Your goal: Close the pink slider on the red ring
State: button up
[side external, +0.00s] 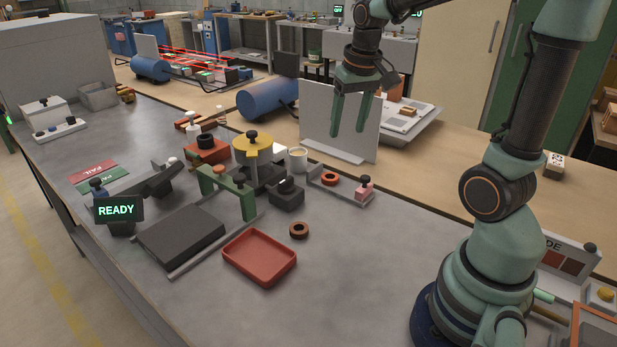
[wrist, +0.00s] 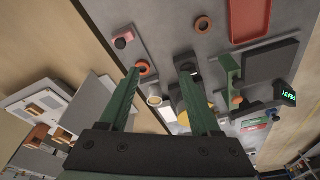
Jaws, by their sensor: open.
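The pink slider (side external: 364,191), a small block with a dark knob, sits at the right end of a grey channel fixture (side external: 345,191). The red ring (side external: 330,178) lies flat in the same channel, to the left of the slider, with a gap between them. In the wrist view the slider (wrist: 121,41) and the ring (wrist: 143,67) show beyond my left finger, whose tip overlaps the ring in the picture. My gripper (side external: 349,133) is open and empty, pointing down, well above the table and behind the fixture in the side view.
A white upright panel (side external: 318,118) stands behind the fixture. To the left are a white cup (side external: 298,158), a dark block (side external: 287,195) and a green arch (side external: 230,185). An orange-brown ring (side external: 299,230) and a red tray (side external: 259,256) lie in front. Table right of the tray is clear.

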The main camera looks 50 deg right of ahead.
aim_at(365, 177)
jog(key=d+f+m+g, duration=0.2)
jog(key=d+f+m, duration=0.25)
jog(key=d, duration=0.55)
jog(key=shift+n+y, duration=0.4)
jog(key=shift+n, duration=0.05)
jog(key=f, duration=1.2)
jog(key=shift+s+d+f, duration=0.1)
jog(key=shift+d+f, duration=0.1)
jog(key=shift+f, duration=0.2)
grip_shut()
